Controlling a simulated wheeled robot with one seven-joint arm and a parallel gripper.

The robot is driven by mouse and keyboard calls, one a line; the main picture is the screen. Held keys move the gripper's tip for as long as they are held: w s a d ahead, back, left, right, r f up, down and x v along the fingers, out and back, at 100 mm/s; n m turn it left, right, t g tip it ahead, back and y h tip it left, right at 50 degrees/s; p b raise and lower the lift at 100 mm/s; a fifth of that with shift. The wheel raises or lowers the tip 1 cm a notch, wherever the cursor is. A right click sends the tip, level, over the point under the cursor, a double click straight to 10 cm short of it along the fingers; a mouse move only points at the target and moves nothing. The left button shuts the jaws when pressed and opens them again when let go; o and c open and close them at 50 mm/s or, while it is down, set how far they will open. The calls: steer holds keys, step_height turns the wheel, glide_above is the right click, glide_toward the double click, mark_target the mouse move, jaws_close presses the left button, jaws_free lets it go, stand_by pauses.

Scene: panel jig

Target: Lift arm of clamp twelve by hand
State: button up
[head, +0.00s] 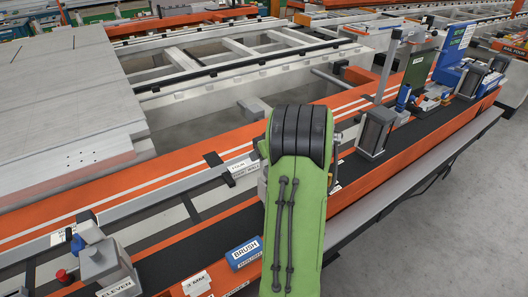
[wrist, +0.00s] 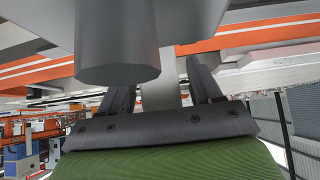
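In the wrist view my gripper (wrist: 162,95) has its two dark fingers apart, one on each side of a grey upright bar (wrist: 160,88). Narrow gaps show between bar and fingers, so it looks open. A large grey blunt-ended part (wrist: 116,45) hangs close to the camera, partly over the left finger. I cannot tell whether the bar is the arm of clamp twelve; no label reading twelve shows. In the head view my green arm hides the gripper and what stands behind it on the orange rail. Clamp eleven (head: 103,262) stands at lower left.
A grey clamp-like unit (head: 376,130) stands to the right of my arm on the rail's black strip. A blue BRUSH label (head: 244,254) lies at the front. A pale panel (head: 65,95) fills the left. Clear grey floor (head: 450,230) lies at right.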

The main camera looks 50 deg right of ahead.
steer(key=p+v, duration=0.2)
steer(key=v, duration=1.3)
steer(key=shift+s+r, duration=0.2)
steer(key=shift+r, duration=0.1)
